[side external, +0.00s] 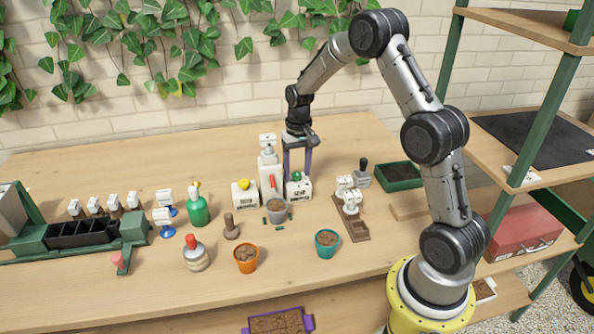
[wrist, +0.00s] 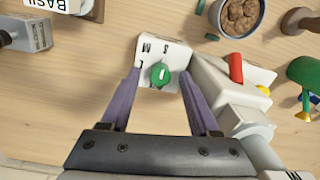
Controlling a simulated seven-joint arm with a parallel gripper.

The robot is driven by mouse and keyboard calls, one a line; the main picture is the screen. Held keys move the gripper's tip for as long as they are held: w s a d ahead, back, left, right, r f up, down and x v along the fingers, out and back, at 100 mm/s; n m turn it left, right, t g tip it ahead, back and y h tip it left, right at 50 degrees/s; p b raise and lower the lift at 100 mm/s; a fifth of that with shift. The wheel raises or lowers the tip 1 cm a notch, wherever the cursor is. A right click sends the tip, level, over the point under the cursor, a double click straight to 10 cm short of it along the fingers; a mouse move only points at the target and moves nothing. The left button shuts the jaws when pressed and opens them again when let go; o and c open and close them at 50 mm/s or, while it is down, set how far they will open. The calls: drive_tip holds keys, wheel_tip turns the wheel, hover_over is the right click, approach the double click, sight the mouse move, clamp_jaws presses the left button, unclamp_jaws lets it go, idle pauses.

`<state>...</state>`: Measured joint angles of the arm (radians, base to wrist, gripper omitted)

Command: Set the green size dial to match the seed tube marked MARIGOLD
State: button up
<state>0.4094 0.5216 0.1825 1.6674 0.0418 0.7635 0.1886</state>
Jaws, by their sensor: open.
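The green size dial (wrist: 161,75) is a round knob with a pale pointer line, on a white box (wrist: 150,50) with the letters S, M and L. In the side view the dial (side external: 296,176) sits at the middle of the table. My gripper (side external: 298,168) points down over it, open. In the wrist view my gripper's purple fingers (wrist: 160,76) stand on either side of the dial with gaps; contact cannot be told. A label reading BASIL (wrist: 42,4) shows at the top left of the wrist view. No MARIGOLD marking is readable in either view.
A white dispenser with a red lever (wrist: 236,68) stands right beside the dial box. The front right tabletop is clear.

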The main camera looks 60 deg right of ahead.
drive_tip(key=shift+f, duration=0.3)
clamp_jaws()
drive_tip(key=shift+r+n, duration=0.1)
drive_tip(key=shift+n, duration=0.2)
drive_tip(key=n, duration=0.8)
idle(0.4)
idle(0.4)
